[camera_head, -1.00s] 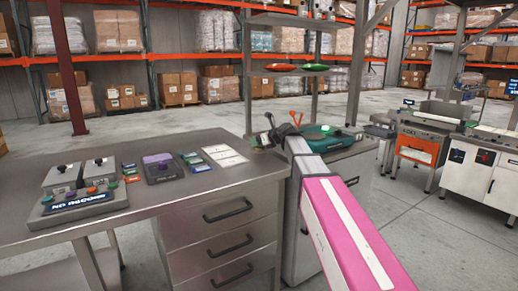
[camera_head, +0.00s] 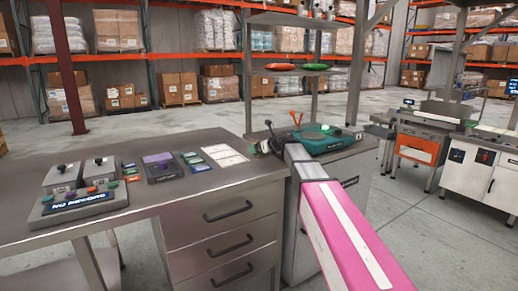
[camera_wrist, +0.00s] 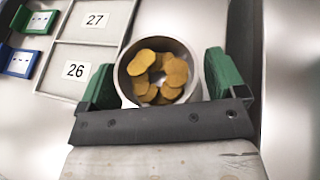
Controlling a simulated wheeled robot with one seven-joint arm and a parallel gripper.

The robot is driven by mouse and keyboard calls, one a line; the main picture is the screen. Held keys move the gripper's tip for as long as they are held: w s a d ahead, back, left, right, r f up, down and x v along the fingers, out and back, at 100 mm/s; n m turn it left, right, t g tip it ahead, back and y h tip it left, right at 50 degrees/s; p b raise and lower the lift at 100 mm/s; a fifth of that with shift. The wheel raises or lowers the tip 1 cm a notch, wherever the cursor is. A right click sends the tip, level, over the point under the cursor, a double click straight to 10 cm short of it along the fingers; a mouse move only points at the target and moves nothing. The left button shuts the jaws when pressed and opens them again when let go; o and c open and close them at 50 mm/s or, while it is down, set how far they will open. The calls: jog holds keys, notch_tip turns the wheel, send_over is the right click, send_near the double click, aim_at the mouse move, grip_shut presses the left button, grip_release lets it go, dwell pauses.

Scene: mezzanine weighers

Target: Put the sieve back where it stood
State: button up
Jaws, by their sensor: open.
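In the wrist view, a round pale metal vessel (camera_wrist: 126,86) holds several yellow-brown flat pieces (camera_wrist: 158,76). It may be the sieve, but no mesh shows. My gripper (camera_wrist: 160,80) is open, with one green finger on each side of the vessel. The right finger stands close to its rim; I cannot tell whether either touches. In the head view my gripper (camera_head: 262,146) is low at the bench's right end, partly hidden by my arm.
A white card with squares marked 26 and 27 (camera_wrist: 85,45) lies left of the vessel; it also shows on the steel bench in the head view (camera_head: 222,155). A teal weigher (camera_head: 325,138) stands right of my gripper. Small control boxes (camera_head: 85,200) occupy the bench's left.

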jog(key=shift+r, duration=0.1)
jog(key=v, duration=1.2)
